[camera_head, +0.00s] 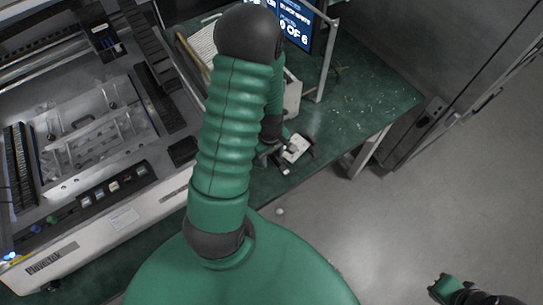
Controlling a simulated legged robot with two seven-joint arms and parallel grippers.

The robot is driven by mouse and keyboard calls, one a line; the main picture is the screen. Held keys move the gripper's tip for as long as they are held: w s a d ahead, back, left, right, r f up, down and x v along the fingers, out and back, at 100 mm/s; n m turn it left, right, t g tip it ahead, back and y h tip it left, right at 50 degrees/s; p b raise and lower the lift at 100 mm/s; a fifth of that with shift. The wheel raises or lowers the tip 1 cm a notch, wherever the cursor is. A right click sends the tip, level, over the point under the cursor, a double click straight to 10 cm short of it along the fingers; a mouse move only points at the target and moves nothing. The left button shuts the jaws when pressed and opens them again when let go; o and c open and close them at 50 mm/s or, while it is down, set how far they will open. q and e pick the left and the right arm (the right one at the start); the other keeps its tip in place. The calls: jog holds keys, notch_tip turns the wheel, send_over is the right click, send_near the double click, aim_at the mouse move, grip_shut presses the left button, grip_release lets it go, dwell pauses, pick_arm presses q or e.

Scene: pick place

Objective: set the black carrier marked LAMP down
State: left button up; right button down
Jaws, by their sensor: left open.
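My left arm crosses the middle of the view, and my left gripper (278,162) is low over the green table, open. A small black and white piece (297,148) lies on the table right beside the jaws, apparently not held. It may be the black carrier, but no LAMP marking can be read and the arm hides part of this area. The end of my right arm (440,287) shows at the bottom right, away from the table; its jaws cannot be made out.
A large machine (125,218) with a clear-covered bed and buttons fills the left. A screen (297,25) and a light bin (292,98) stand behind the gripper. The green table (372,100) is mostly clear to the right, with small debris. Grey floor lies beyond its edge.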

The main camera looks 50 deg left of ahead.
pick_arm(q)
notch_tip(320, 180, up, 11)
jog(key=p, duration=0.2)
jog(key=w+d+r+m+t, duration=0.1)
jog(key=d+r+m, duration=0.1)
jog(key=d+m, duration=0.6)
jog(key=w+d+r+m+t, duration=0.1)
jog(key=d+r+m, duration=0.2)
jog(key=d+m, duration=0.5)
jog(key=shift+w+d+r+m, duration=0.15)
jog(key=shift+w+d+m, duration=0.2)
jog(key=shift+m, duration=0.15)
jog(key=shift+d, duration=0.1)
jog(key=shift+d, duration=0.25)
jog(key=shift+a, duration=0.15)
